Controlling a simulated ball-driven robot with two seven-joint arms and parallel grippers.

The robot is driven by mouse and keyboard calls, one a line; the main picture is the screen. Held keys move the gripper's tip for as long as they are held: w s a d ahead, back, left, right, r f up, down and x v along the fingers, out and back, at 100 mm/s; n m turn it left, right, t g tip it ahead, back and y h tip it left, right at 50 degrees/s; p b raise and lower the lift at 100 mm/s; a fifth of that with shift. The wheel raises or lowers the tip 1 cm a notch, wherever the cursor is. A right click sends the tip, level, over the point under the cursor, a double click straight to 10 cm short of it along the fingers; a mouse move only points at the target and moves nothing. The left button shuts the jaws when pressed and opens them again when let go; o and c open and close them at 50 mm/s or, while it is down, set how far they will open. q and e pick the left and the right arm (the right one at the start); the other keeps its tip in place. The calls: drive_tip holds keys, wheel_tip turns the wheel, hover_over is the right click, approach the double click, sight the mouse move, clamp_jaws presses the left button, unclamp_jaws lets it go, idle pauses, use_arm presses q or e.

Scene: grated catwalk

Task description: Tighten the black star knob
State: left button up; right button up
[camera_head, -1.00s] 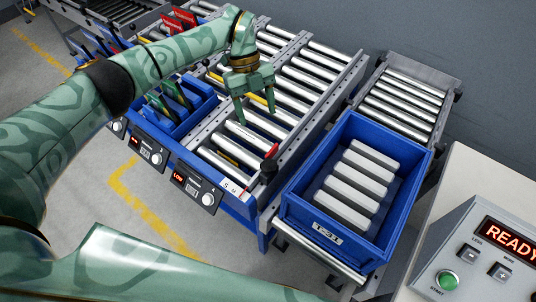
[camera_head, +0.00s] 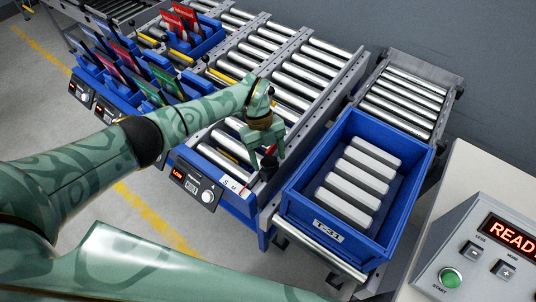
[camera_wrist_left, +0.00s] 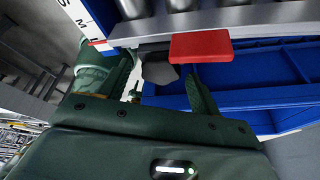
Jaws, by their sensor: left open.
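The black star knob (camera_head: 268,168) sits at the front end of the roller lane, beside a red pointer (camera_head: 271,151) and a white scale strip with letters (camera_head: 232,186). My left gripper (camera_head: 262,160) is open over it, fingers pointing down, partly hiding it. In the left wrist view the dark knob (camera_wrist_left: 159,69) shows between the two spread fingers, below the red pointer (camera_wrist_left: 200,46). Whether a finger touches the knob cannot be told. My right gripper is not in view.
A blue tote (camera_head: 297,208) with several grey-white bars stands close right of the knob. A control box (camera_head: 490,262) reading READY is at the lower right. A panel reading LOW (camera_head: 193,185) is on the lane front. Blue bins with coloured cards (camera_head: 120,70) stand left.

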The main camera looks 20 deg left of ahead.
use_arm(q)
drive_tip(key=c, duration=1)
drive_tip(key=shift+m, duration=0.3)
drive_tip(key=m+y+b, duration=0.1)
drive_tip(key=m+b, duration=0.1)
drive_tip(key=shift+w+m+g, duration=0.15)
drive_tip(key=shift+m+g, duration=0.15)
drive_tip(key=m+y+b, duration=0.1)
drive_tip(key=m, duration=0.1)
drive_tip(key=shift+d+m, duration=0.15)
drive_tip(key=shift+m, duration=0.25)
drive_tip(key=m+y+b, duration=0.1)
drive_tip(key=m+b, duration=0.1)
drive_tip(key=m, duration=0.1)
drive_tip(key=shift+d+g, duration=0.1)
drive_tip(key=shift+g, duration=0.2)
drive_tip(key=shift+d+m+y+b, duration=0.1)
drive_tip(key=shift+m+y+b, duration=0.5)
drive_tip(key=shift+m, duration=1.2)
drive_tip(key=shift+r+y, duration=0.1)
drive_tip(key=shift+y, duration=0.2)
